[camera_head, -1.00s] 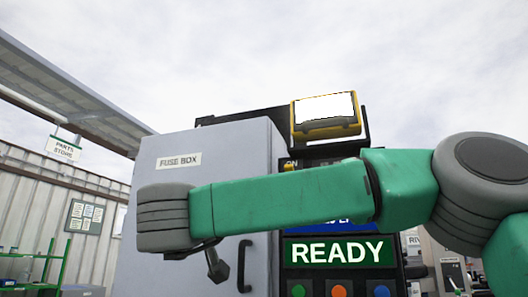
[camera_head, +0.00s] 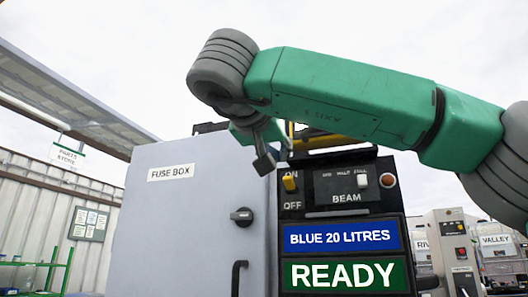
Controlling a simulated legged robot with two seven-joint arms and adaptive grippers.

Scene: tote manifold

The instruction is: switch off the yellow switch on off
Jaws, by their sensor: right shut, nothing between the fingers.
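The yellow switch (camera_head: 289,183) is on the black control panel, between an ON label above and an OFF label below. Its yellow lever sits nearer the ON label. My right gripper (camera_head: 264,162) is shut and empty. In the picture it hangs just above and left of the switch, apart from it, in front of the fuse box's upper right edge. My right arm comes in from the right across the panel's top. My left gripper is not in view.
The grey fuse box (camera_head: 190,225) stands left of the panel, with a black knob (camera_head: 242,216) and handle (camera_head: 238,278). A BEAM switch (camera_head: 362,180) and a red-orange button (camera_head: 388,180) are right of the yellow switch. A blue sign (camera_head: 341,237) and green READY sign (camera_head: 344,275) lie below.

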